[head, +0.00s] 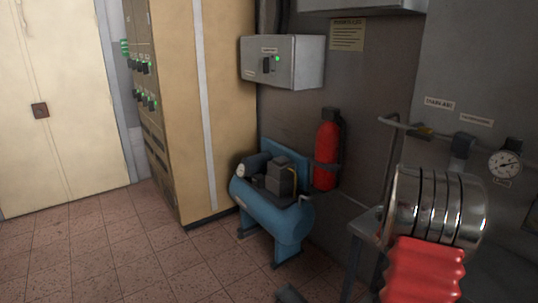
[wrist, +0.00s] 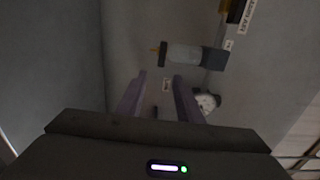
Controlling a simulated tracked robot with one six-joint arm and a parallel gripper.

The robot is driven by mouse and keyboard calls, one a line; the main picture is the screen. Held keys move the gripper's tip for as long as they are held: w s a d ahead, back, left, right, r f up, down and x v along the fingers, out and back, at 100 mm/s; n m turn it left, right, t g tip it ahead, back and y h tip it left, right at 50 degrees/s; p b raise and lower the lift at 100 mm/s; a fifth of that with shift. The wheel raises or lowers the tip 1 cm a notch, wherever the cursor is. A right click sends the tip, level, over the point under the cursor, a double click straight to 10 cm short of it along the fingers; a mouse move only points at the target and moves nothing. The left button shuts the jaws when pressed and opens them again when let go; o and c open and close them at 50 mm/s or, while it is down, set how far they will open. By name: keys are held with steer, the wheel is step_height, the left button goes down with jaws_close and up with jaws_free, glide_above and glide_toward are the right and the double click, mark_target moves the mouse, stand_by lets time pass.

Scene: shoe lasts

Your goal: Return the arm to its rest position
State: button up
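My gripper (wrist: 160,75) shows in the wrist view with its two fingers apart. Nothing is between the fingers, so it is open and empty. It points toward a grey surface with a clear cylindrical fitting (wrist: 185,54) beyond the fingertips and a round gauge (wrist: 208,101) to the right of the right finger. I cannot make out the gripper in the head view. A small dark piece at the bottom edge there is too cut off to identify.
In the head view, a blue compressor (head: 275,208) stands on the tiled floor near a red extinguisher (head: 327,155). A shiny ringed cylinder (head: 437,207) and red ribbed part (head: 424,272) fill the lower right. A tan cabinet (head: 190,100) stands left; floor before it is clear.

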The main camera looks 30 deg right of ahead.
steer(key=w+a+f+n+y, duration=0.1)
steer(key=f+n+y, duration=0.1)
steer(key=f, duration=0.1)
steer(key=w+a+f+n+t+y, duration=0.1)
steer(key=a+f+n, duration=0.1)
steer(key=f+n, duration=0.1)
steer(key=w+a+f+n+t+y, duration=0.1)
steer(key=a+f+n+y, duration=0.1)
steer(key=f, duration=0.2)
steer(key=shift+w+a+f+y, duration=0.1)
steer(key=shift+w+f+y, duration=0.2)
steer(key=w+a+n+y, duration=0.1)
steer(key=a+n+y, duration=0.5)
steer(key=a, duration=0.9)
steer(key=w+a+n+y, duration=0.25)
steer(key=a+n, duration=0.65)
steer(key=a, duration=0.7)
steer(key=s+a+r+n+y, duration=0.1)
steer(key=s+a+r+n, duration=0.3)
steer(key=a, duration=0.5)
steer(key=s+a+r+n+y, duration=0.1)
steer(key=s+a+r+n, duration=0.3)
steer(key=a, duration=0.6)
steer(key=s+a+r+n+y, duration=0.1)
steer(key=s+a+r+n, duration=0.3)
steer(key=a, duration=0.6)
steer(key=s, duration=0.2)
steer(key=shift+s+r+t+y, duration=0.3)
steer(key=shift+s+t+y, duration=0.05)
steer(key=shift+s+t, duration=0.05)
